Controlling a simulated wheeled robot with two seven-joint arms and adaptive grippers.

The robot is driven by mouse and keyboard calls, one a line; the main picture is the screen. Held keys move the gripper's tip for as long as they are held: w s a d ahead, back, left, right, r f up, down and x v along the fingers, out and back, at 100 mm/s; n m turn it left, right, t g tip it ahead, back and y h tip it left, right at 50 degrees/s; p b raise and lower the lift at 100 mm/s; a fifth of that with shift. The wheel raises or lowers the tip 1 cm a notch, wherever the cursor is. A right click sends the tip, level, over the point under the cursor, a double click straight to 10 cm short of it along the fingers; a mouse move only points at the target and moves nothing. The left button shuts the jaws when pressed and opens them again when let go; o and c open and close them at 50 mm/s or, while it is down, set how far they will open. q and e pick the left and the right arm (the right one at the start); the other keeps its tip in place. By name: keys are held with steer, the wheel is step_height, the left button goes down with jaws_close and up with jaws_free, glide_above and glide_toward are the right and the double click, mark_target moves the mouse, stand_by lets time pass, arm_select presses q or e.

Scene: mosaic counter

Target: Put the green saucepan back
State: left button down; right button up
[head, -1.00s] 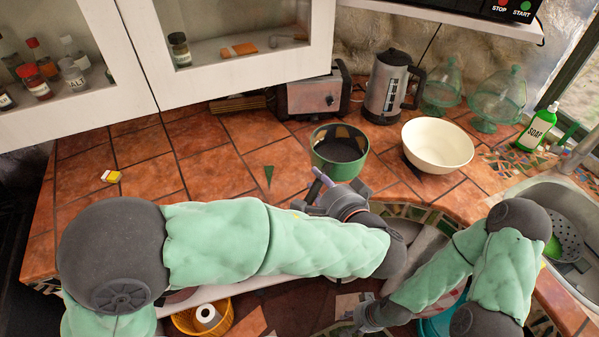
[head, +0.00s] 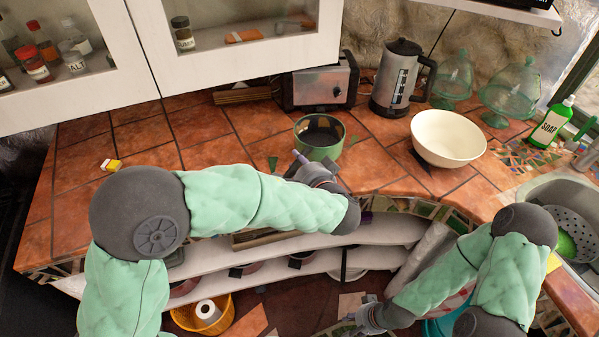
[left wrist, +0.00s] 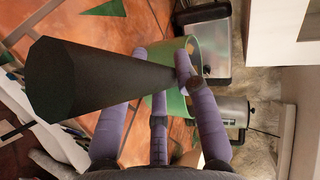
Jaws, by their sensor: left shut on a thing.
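The green saucepan (head: 318,150), dark inside, is upright at the front part of the tiled counter (head: 222,150). I cannot tell whether its base touches the tiles. My left gripper (head: 303,163) is at its near side, shut on the handle. In the left wrist view the purple fingers (left wrist: 183,84) close around the dark handle (left wrist: 85,78) near the green pan body (left wrist: 178,105). My right gripper (head: 362,318) is low, below the counter edge; its fingers are too small to read.
A cream bowl (head: 448,138) stands right of the saucepan. A toaster (head: 318,85) and a kettle (head: 396,85) stand behind it. White shelves (head: 385,232) with items lie under the counter. The left part of the counter is mostly clear, with a small yellow-and-white block (head: 110,165).

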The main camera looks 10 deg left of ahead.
arm_select(q)
steer(key=f+b, duration=0.1)
steer(key=f, duration=0.2)
steer(key=shift+w+f, duration=0.15)
steer(key=shift+w, duration=0.05)
steer(key=shift+a, duration=0.1)
steer(key=shift+f+b, duration=0.1)
steer(key=shift+b, duration=0.25)
steer(key=c, duration=1)
jaws_free()
steer(key=shift+s, duration=0.1)
steer(key=shift+o, duration=0.2)
